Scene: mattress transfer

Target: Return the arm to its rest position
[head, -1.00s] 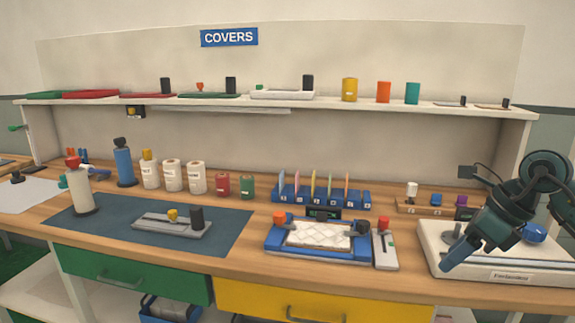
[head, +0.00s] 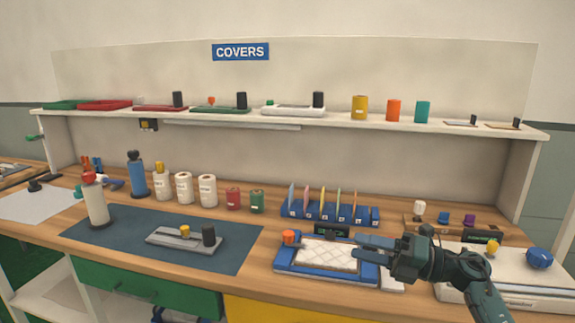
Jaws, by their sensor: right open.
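My right gripper (head: 362,248) reaches in from the lower right with its fingers pointing left. It is open, with nothing seen between its fingers. It shows in front of the right part of a blue-framed tray (head: 285,270) holding a white quilted pad (head: 325,254). I cannot tell whether it touches the tray. It hides the tray's right side and most of a small pale block beside it. My left gripper is out of view.
A white device (head: 470,290) with a blue knob stands at the right. A blue rack (head: 330,212) with colored cards stands behind the tray. Bottles and rolls line the back left. A dark mat (head: 110,235) bears a grey fixture (head: 185,241). A shelf (head: 400,121) runs above.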

